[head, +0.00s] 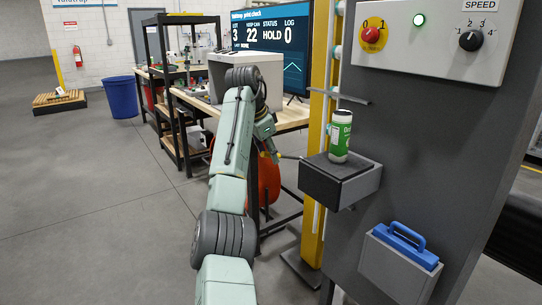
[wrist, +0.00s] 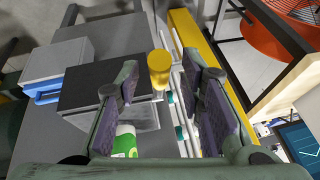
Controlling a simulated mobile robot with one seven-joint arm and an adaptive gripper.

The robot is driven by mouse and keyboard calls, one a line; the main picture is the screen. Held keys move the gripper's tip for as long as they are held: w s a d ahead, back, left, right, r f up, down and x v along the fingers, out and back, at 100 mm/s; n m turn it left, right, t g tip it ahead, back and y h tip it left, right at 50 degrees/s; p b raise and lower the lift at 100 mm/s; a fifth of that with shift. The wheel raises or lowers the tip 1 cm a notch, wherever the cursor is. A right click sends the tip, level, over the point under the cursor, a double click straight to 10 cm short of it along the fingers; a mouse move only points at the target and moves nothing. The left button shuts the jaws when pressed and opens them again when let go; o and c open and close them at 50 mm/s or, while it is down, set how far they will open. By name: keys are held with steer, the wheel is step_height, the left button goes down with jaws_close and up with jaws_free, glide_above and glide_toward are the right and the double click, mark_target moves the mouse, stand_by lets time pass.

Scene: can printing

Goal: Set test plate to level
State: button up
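The test plate appears to be the dark-topped plate (head: 318,165) on a grey box-like bracket on the cabinet side; its exact tilt is hard to tell. A green and white can (head: 340,137) stands on it. In the wrist view, the yellow knob (wrist: 159,62) lies between the spread fingers of my gripper (wrist: 160,72), with gaps on both sides. The dark plate (wrist: 92,90) and the partly hidden can (wrist: 125,143) are left of the knob.
The grey cabinet carries a red knob (head: 372,33), a lit green lamp (head: 419,20) and a speed dial (head: 470,40). Below the plate hangs a holder with a blue handle (head: 400,242). A yellow post (head: 312,215) stands behind the plate. A workbench (head: 292,116) is beyond my arm.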

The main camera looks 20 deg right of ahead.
steer(key=v, duration=1)
steer(key=shift+r, duration=0.2)
steer(key=shift+a, duration=0.15)
